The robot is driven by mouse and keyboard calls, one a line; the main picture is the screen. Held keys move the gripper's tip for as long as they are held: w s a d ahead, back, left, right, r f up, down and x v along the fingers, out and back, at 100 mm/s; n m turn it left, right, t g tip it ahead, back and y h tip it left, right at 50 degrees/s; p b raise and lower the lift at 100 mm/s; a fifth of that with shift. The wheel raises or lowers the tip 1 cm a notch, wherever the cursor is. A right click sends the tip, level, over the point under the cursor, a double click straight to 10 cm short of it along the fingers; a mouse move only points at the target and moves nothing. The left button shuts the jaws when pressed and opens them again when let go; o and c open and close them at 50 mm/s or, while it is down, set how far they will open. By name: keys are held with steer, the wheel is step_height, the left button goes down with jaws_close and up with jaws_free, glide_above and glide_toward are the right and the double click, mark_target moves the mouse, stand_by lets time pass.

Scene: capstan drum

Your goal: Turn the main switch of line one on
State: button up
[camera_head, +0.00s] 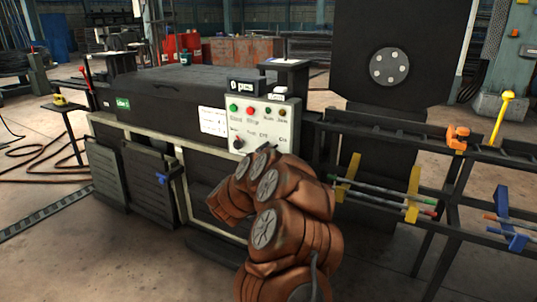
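A pale control panel (261,121) stands on the front of the dark machine, right of the middle. Its upper row has a green button (234,108), a red button (250,110) and small lamps. A dark rotary switch (238,143) with a light marking sits at its lower left; its exact setting is too small to read. My brown arm rises from the bottom and covers the panel's lower edge.
A black display box (246,87) stands above the panel. A dark rack (395,205) with yellow brackets and rods is at the right, below a large black plate (401,40). The floor (110,250) at the front left is open.

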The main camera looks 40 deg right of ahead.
steer(key=o, duration=1.1)
steer(key=shift+o, duration=0.2)
steer(key=shift+a, duration=0.1)
steer(key=v, duration=1.2)
